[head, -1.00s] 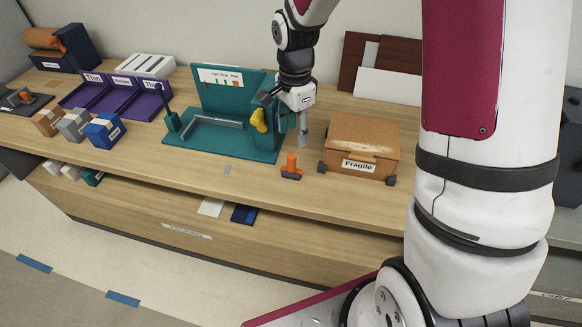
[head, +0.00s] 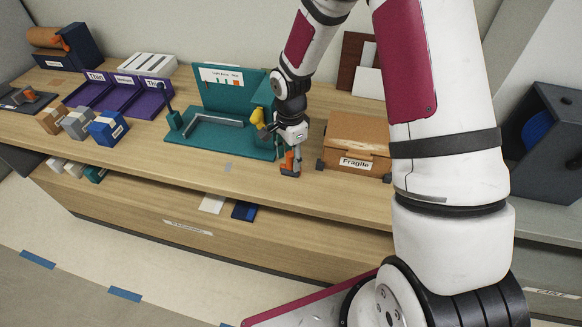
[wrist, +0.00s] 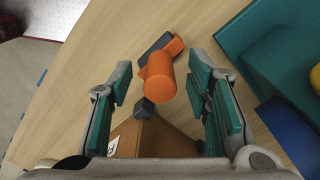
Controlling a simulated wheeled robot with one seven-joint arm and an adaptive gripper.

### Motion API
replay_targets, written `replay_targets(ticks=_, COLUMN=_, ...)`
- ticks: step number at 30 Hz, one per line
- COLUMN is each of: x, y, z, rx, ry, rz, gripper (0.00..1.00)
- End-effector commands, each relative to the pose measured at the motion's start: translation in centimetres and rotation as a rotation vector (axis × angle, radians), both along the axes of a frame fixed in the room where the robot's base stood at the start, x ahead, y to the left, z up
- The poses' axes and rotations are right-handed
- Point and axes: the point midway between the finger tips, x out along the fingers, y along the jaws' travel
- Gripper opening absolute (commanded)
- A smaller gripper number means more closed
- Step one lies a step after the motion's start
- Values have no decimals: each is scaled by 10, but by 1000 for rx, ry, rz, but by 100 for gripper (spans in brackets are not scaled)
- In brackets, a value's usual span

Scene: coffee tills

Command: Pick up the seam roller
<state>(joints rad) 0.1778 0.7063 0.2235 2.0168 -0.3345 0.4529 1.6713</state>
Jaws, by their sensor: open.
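The seam roller has an orange handle and a dark base. In the head view the seam roller (head: 290,172) stands on the wooden counter, left of the box labelled Fragile, partly covered by my gripper (head: 291,154). In the wrist view the orange handle of the seam roller (wrist: 159,80) points up toward the camera, between the two spread teal-padded fingers of my gripper (wrist: 161,84). Clear gaps show on both sides of the handle. My gripper is open and holds nothing.
The brown box labelled Fragile (head: 366,136) stands close on the right, with dark corner feet. A teal stand (head: 180,143) with a yellow part is close on the left. Small coloured boxes (head: 106,129) and purple trays (head: 118,93) are farther left. The counter front is mostly clear.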

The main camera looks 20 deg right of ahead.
Motion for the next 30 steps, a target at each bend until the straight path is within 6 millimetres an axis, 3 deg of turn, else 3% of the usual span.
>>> replay_targets(ticks=5, x=0, y=0, z=0, rx=0, ry=0, rz=0, gripper=45)
replay_targets(ticks=12, x=0, y=0, z=0, rx=0, ry=0, rz=0, gripper=0)
replay_targets(ticks=23, x=0, y=0, z=1, rx=0, ry=-1, rz=0, gripper=0)
replay_targets(ticks=30, x=1, y=0, z=13, rx=-1, ry=-2, rz=0, gripper=0)
